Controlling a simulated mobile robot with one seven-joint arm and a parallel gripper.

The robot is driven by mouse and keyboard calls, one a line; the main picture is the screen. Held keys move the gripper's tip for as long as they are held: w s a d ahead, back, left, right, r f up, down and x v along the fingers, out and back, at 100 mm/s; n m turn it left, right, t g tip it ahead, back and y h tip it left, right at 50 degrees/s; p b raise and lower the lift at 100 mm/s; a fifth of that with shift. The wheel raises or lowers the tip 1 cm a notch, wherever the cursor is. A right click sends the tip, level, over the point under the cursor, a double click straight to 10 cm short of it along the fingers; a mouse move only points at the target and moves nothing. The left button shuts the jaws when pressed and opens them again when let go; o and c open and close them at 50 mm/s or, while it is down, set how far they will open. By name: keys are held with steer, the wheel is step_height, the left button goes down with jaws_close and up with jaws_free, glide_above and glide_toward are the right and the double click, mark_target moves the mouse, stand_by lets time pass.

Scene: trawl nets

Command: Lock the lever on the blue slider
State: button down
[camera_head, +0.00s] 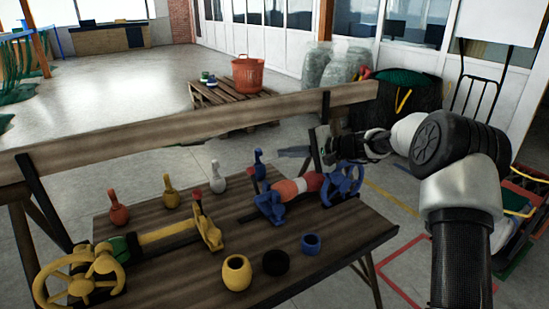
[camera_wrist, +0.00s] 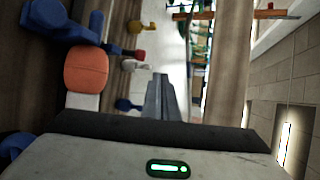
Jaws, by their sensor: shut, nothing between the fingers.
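The blue slider (camera_head: 270,207) lies on the workbench, with an orange and white roller (camera_head: 290,190) and a blue handwheel (camera_head: 343,184) at its right end. A lever with a red knob (camera_head: 250,172) stands up at its left end. In the wrist view the blue slider (camera_wrist: 50,22) and orange roller section (camera_wrist: 86,68) are at the left. My gripper (camera_head: 280,152) is shut and empty, above and behind the slider, its fingers pointing left. Its closed fingers show at the centre of the wrist view (camera_wrist: 160,92). The lever's exact state is unclear.
Red (camera_head: 118,208), yellow (camera_head: 171,192), white (camera_head: 218,177) and blue (camera_head: 259,164) bottle-shaped pins stand along the bench back. A yellow slider (camera_head: 165,233) lies left. A wooden beam (camera_head: 180,125) runs behind.

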steer(key=shift+s+d+r, duration=0.35)
steer(key=shift+d+r, duration=0.3)
steer(key=shift+d, duration=0.2)
steer(key=s+r+n+g+h, duration=0.1)
steer(key=s+r+n+h, duration=0.2)
steer(key=s, duration=0.6)
steer(key=s+r+n+g+h, duration=0.2)
steer(key=s+r, duration=0.2)
steer(key=s, duration=0.6)
steer(key=s+d+n+t+h, duration=0.1)
steer(key=s+d+h, duration=0.3)
steer(key=s, duration=0.5)
steer(key=s+d+n+t+h+p, duration=0.1)
steer(key=s+d, duration=0.4)
steer(key=s, duration=0.4)
steer(key=s+d+n+h, duration=0.1)
steer(key=s+d+h, duration=0.3)
steer(key=s, duration=0.5)
step_height(320, 180, up, 19)
steer(key=y+p, duration=0.1)
steer(key=p, duration=1.7)
steer(key=shift+w+d+r+y+p, duration=0.2)
steer(key=shift+w+d+y+p, duration=0.1)
steer(key=shift+p, duration=0.1)
